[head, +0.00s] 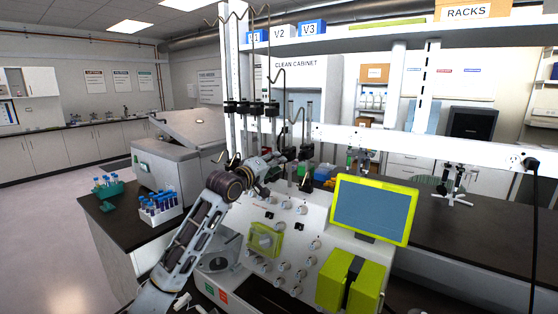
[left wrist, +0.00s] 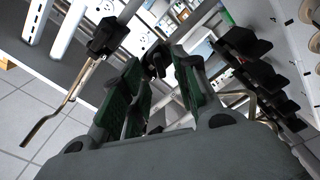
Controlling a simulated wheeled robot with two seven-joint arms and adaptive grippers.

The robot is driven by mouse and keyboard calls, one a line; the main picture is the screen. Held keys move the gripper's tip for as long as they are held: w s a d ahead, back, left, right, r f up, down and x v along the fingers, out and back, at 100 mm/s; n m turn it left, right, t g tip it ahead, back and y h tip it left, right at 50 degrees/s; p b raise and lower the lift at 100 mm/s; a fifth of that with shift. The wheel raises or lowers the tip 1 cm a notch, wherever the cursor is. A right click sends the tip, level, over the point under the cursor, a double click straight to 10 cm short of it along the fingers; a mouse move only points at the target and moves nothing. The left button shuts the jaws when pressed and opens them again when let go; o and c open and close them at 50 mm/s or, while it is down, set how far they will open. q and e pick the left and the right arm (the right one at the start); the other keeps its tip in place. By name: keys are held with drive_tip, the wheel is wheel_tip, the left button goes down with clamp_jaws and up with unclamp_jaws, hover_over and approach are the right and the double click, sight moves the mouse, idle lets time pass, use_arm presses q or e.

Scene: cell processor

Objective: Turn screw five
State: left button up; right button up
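My left gripper (head: 292,155) reaches in among the rods behind the cell processor (head: 310,220), and is small and partly lost against dark parts. In the left wrist view its two green-padded fingers (left wrist: 160,75) stand apart. A small black part (left wrist: 157,58) shows between the fingertips; I cannot tell whether they touch it. Black screw clamps (head: 250,108) sit in a row on the white pole and rods. In the left wrist view, several black clamps (left wrist: 250,60) lie right of the fingers, and another (left wrist: 106,40) lies left. No number marks screw five. My right gripper is not seen.
A lime-framed screen (head: 373,210) and a lime pump block (head: 350,280) stand on the processor's right side. Blue-capped tubes in a white rack (head: 160,208) and a green rack (head: 108,187) stand at left. Thin bent hooks (head: 262,15) top the pole. The dark bench (head: 470,215) has free room at right.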

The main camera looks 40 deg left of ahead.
use_arm(q)
drive_tip(key=shift+w+a, duration=0.15)
drive_tip(key=shift+w, duration=1.15)
clamp_jaws()
